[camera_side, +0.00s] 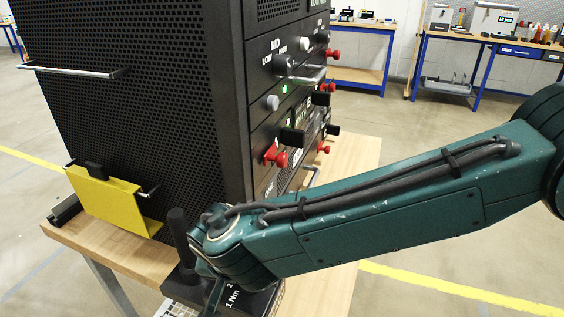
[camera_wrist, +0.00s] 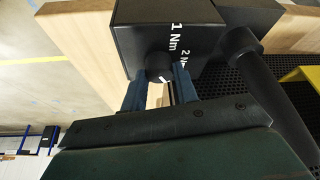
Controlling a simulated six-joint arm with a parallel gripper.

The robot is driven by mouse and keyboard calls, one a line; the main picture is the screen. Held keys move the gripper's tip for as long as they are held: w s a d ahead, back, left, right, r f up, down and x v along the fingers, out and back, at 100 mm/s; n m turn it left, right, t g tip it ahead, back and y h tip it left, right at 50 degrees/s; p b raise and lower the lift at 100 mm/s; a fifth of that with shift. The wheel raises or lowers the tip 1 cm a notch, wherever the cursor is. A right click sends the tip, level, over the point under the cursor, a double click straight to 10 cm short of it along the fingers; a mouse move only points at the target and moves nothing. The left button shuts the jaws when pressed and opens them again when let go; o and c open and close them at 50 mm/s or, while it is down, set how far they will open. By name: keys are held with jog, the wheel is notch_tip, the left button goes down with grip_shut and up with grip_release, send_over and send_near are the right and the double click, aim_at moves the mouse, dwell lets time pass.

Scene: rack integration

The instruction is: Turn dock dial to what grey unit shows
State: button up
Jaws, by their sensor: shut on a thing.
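The dock (camera_wrist: 140,22) is a black block at the table edge, printed "1 Nm" and a partly covered "2 N". It also shows at the bottom of the side view (camera_side: 245,300). Its round black dial (camera_wrist: 158,64) has a white mark pointing to the lower right in the wrist view, clear of both readable labels. My gripper (camera_wrist: 160,88) has its blue fingers on either side of the dial and is shut on it. The right finger hides part of the dock face.
A black handle (camera_side: 178,232) stands upright at the dock. The tall black rack (camera_side: 130,90) with knobs and red handles stands on the wooden table (camera_side: 340,220). A yellow box (camera_side: 105,200) is fixed low on its side. Benches (camera_side: 480,50) stand far behind.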

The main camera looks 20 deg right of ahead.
jog(key=o, duration=1)
jog(key=shift+c, duration=0.2)
jog(key=v, duration=0.7)
jog(key=shift+r, duration=0.25)
